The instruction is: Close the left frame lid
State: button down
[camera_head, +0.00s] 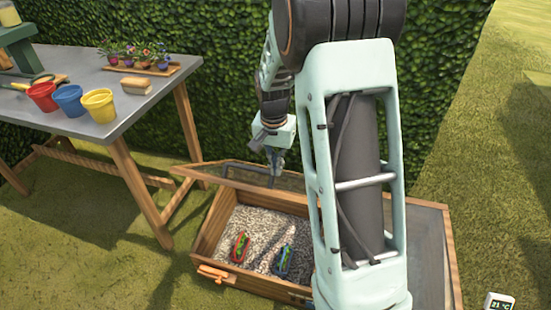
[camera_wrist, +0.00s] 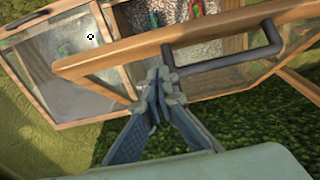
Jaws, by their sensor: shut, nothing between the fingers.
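The left frame lid (camera_head: 205,178) is a wooden-framed glass panel, raised open at the back of the wooden box. Its dark handle (camera_wrist: 230,68) is on the top rail in the wrist view. My gripper (camera_head: 277,172) is shut and empty at the back of the box, by the raised lid. In the wrist view, its fingertips (camera_wrist: 158,82) are close together beside the left end of the handle, close to the wooden rail (camera_wrist: 200,40). I cannot tell whether they touch it. My arm hides part of the lid and box in the head view.
The box (camera_head: 205,235) holds gravel, a red planter (camera_head: 240,247) and a blue planter (camera_head: 283,260). The right lid (camera_head: 430,245) lies shut. A table (camera_head: 130,105) with pots stands left; a hedge (camera_head: 220,80) rises behind. Open grass (camera_head: 500,170) lies right.

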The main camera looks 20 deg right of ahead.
aim_at(274, 190)
jog(key=shift+s+a+f+b, duration=0.3)
jog(key=shift+s+f, duration=0.2)
jog(key=shift+f, duration=0.35)
jog(key=shift+s+a+f+b, duration=0.2)
jog(key=shift+s+a+f, duration=0.25)
jog(key=shift+f, duration=0.35)
jog(key=shift+f, duration=0.1)
